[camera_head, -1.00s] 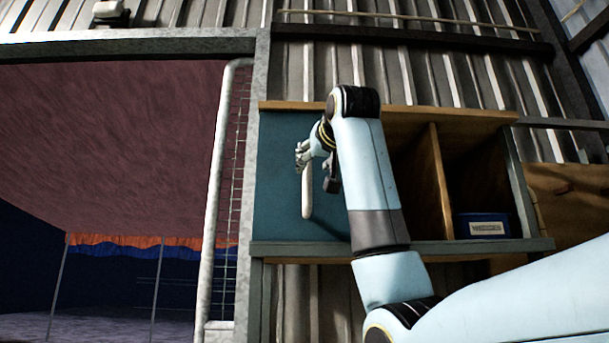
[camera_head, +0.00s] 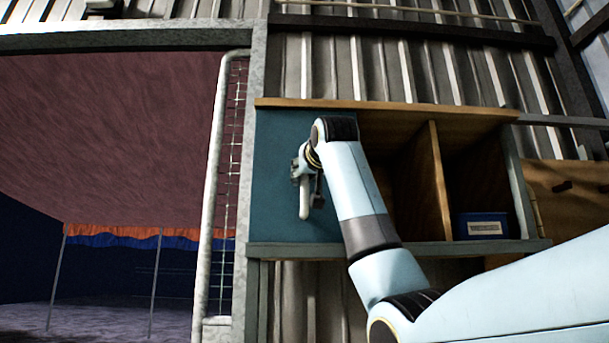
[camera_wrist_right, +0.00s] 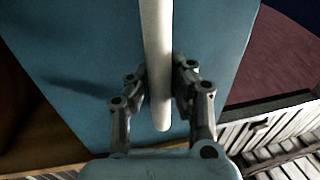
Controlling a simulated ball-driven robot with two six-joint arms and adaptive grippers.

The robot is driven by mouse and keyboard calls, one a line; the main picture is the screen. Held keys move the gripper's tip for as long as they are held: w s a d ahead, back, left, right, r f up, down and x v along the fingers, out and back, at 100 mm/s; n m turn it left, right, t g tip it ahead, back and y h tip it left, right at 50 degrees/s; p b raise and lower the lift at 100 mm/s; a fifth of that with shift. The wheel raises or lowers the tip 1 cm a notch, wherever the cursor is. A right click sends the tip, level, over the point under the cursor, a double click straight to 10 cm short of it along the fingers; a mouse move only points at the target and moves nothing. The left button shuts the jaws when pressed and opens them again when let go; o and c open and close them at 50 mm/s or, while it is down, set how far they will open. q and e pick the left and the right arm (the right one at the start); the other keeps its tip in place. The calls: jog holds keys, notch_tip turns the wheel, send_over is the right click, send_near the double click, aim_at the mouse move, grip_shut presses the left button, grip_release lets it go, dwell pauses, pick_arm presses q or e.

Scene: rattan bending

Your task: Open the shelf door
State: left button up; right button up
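The shelf door (camera_head: 272,205) is a flat teal panel over the left part of the wooden shelf (camera_head: 440,119). It looks closed; my arm hides its right edge. A pale upright bar handle (camera_head: 304,203) stands on the door. My right gripper (camera_head: 307,182) is at the handle, with one finger on each side. In the right wrist view the gripper (camera_wrist_right: 160,80) has its fingers close against the handle (camera_wrist_right: 155,45), whose rounded lower end sticks out between them. My left gripper is not in view.
Right of the door are open compartments split by a wooden divider (camera_head: 441,180); one holds a blue bin (camera_head: 483,226). A metal post and mesh frame (camera_head: 215,190) stand just left of the shelf. A corrugated wall (camera_head: 400,70) is behind.

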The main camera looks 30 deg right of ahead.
grip_shut()
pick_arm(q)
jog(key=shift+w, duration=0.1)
pick_arm(e)
jog(key=shift+w+d+f, duration=0.1)
jog(key=shift+w+f, duration=0.1)
jog(key=shift+w, duration=0.1)
